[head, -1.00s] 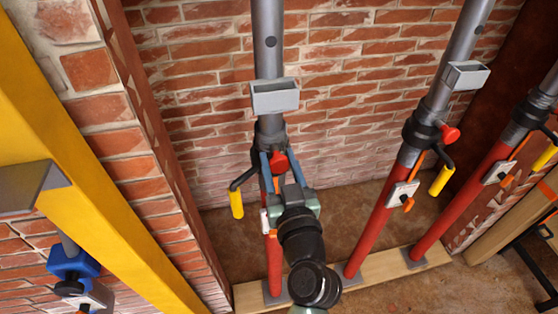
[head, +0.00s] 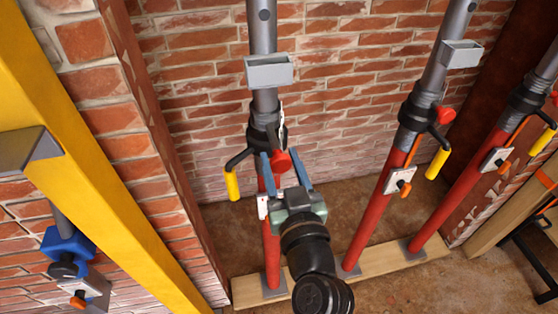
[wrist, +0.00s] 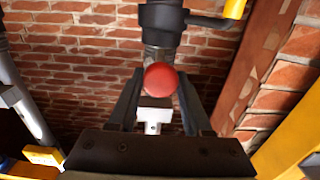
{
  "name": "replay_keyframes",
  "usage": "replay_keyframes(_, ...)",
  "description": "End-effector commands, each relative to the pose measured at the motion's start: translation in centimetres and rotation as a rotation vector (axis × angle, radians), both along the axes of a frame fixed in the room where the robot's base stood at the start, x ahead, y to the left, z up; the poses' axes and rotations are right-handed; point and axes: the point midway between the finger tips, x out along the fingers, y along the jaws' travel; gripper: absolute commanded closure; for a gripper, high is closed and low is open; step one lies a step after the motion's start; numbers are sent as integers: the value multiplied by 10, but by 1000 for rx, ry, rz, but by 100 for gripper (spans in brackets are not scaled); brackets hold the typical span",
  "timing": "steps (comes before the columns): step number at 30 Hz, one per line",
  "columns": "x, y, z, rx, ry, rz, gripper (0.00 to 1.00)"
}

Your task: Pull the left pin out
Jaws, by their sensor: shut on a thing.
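The left pin shows as a red knob (head: 281,161) at the front of the left post (head: 271,245), just below its dark collar (head: 263,135). My gripper (head: 283,158) reaches up from below, with one finger on each side of the knob, and is shut on the pin. In the wrist view the round red knob (wrist: 161,79) sits between the fingers, in front of the post. The pin's shaft is hidden behind the knob, so I cannot tell how far it sits in the post.
A yellow crank handle (head: 232,184) hangs left of the left post. A white plate (wrist: 153,115) shows below the knob. Two similar posts (head: 372,220) stand to the right. A yellow beam (head: 100,170) crosses the left side. A brick wall (head: 335,100) stands behind.

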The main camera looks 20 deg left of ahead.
Motion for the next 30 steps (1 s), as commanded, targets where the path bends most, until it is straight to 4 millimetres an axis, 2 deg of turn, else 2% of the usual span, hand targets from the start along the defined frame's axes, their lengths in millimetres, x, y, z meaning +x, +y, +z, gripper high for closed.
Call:
replay_keyframes(8,-2,-2,-1,-1,7,-1,100)
replay_keyframes(9,-2,-2,-1,-1,7,-1,44)
replay_keyframes(13,-2,-2,-1,0,5,-1,22)
replay_keyframes(23,-3,-3,0,1,3,-1,22)
replay_keyframes(26,-10,-8,-2,1,4,-2,22)
replay_keyframes(30,-30,-22,-4,-1,4,-5,22)
